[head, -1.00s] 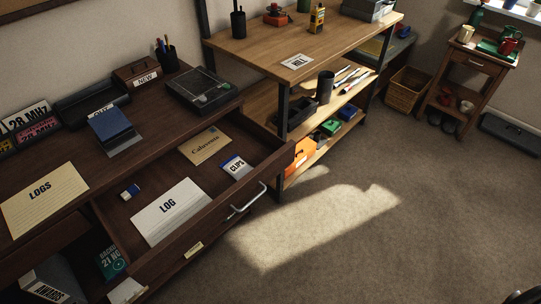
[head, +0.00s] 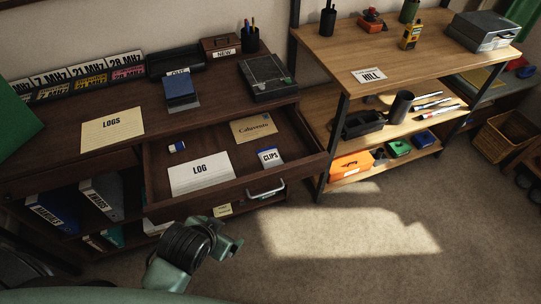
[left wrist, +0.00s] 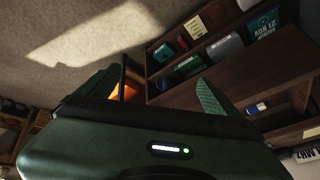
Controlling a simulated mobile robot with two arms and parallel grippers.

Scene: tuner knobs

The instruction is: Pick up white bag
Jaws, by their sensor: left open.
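A small white packet with a blue top, labelled CLIPS (head: 270,157), lies in the open drawer (head: 300,166) of the dark desk, at its right side. It is the closest match to a white bag; I cannot tell for sure that it is a bag. My left gripper (head: 228,240) is in front of and below the drawer, apart from the packet. In the left wrist view the left gripper (left wrist: 165,88) has its fingers spread with nothing between them. My right gripper is not in view.
The drawer also holds a white LOG pad (head: 201,174), a tan Calumenta envelope (head: 254,127) and an eraser (head: 177,147). The drawer handle (head: 266,192) juts out at the front. A wooden shelf unit (head: 420,50) stands to the right. The carpet (head: 350,265) in front is clear.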

